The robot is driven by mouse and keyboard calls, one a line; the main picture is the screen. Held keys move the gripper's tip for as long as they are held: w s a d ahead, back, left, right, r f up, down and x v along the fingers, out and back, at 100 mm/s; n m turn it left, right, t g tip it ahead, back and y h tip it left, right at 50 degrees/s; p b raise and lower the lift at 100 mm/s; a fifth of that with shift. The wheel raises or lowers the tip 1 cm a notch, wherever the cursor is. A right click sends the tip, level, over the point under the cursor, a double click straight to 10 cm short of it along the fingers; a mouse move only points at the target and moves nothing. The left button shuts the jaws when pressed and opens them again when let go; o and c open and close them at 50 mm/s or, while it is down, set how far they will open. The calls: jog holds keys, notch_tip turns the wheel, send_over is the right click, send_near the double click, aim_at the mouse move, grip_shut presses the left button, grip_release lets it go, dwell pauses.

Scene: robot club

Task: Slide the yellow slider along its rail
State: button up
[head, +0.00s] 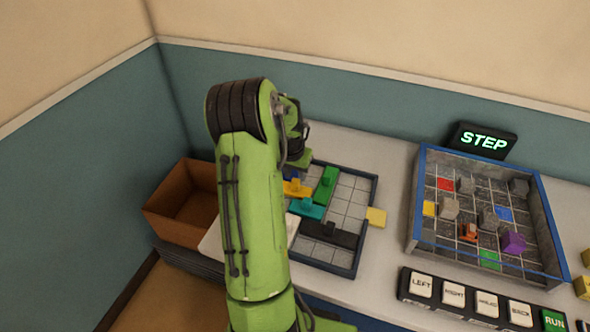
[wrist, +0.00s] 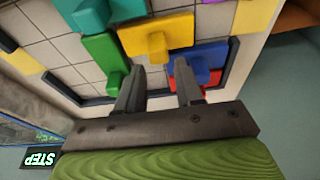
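The yellow slider (wrist: 157,36), a wide piece with a raised knob, lies in the framed sliding board (head: 338,266). It also shows in the head view (head: 297,188), partly covered by my arm. In the wrist view my gripper (wrist: 159,70) is open and empty, its two fingers apart, just below the yellow knob in the picture. A blue piece (wrist: 206,55) with a knob is close to the right finger. A green piece (wrist: 104,58) is left of the left finger. Contact with any piece cannot be told. My arm hides the fingertips in the head view.
Teal (head: 306,208) and black (head: 330,234) pieces share the board, and a red piece (wrist: 211,77) shows beside the blue one. A yellow tab (head: 376,217) is at the board's right rim. A walled maze (head: 412,236), STEP display (head: 483,141) and button row (head: 455,293) stand right; a brown box (head: 170,236) stands left.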

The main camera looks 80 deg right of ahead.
aim_at(296, 180)
jog(key=b+x, duration=0.1)
jog(key=x, duration=0.1)
jog(key=a+b+x, duration=0.1)
jog(key=b+x, duration=0.1)
dwell(0.6)
jog(key=shift+c, duration=0.4)
